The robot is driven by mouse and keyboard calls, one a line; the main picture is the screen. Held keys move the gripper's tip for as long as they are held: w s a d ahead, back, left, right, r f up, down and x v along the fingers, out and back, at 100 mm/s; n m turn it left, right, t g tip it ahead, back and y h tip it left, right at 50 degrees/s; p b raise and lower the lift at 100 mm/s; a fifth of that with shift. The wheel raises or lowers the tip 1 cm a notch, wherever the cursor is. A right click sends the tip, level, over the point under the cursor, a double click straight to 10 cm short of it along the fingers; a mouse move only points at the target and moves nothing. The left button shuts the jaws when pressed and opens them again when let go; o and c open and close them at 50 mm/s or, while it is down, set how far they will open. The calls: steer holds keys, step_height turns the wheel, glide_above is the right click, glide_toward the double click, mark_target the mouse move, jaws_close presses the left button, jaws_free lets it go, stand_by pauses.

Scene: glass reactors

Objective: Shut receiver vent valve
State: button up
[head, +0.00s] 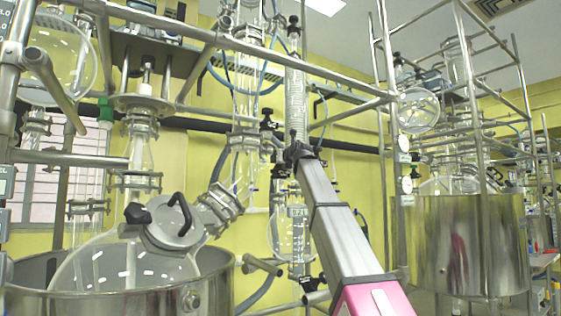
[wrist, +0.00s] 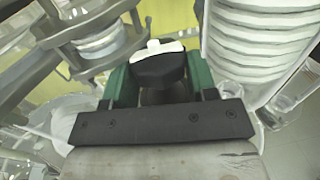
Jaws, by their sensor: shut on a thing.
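My gripper (wrist: 158,78) has green fingers on both sides of a black valve knob (wrist: 160,68) with a white tip, and it is shut on it. There the gripped knob is hard to make out behind the arm's end. I cannot tell from these views how far the valve is turned.
A ribbed pale glass part (wrist: 255,45) is close to the right finger, and a metal clamp flange (wrist: 95,40) is close on the left. A steel frame bar (head: 300,68) crosses above my arm. A round glass reactor (head: 125,262) sits in a steel vessel at left.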

steer(key=shift+m+t+h, duration=0.3)
steer(key=shift+h, duration=0.1)
steer(key=o, duration=0.6)
steer(key=shift+o, duration=0.2)
steer(key=shift+s, duration=0.15)
steer(key=v, duration=1)
steer(key=shift+s, duration=0.25)
steer(key=shift+d, duration=0.15)
steer(key=shift+o, duration=0.7)
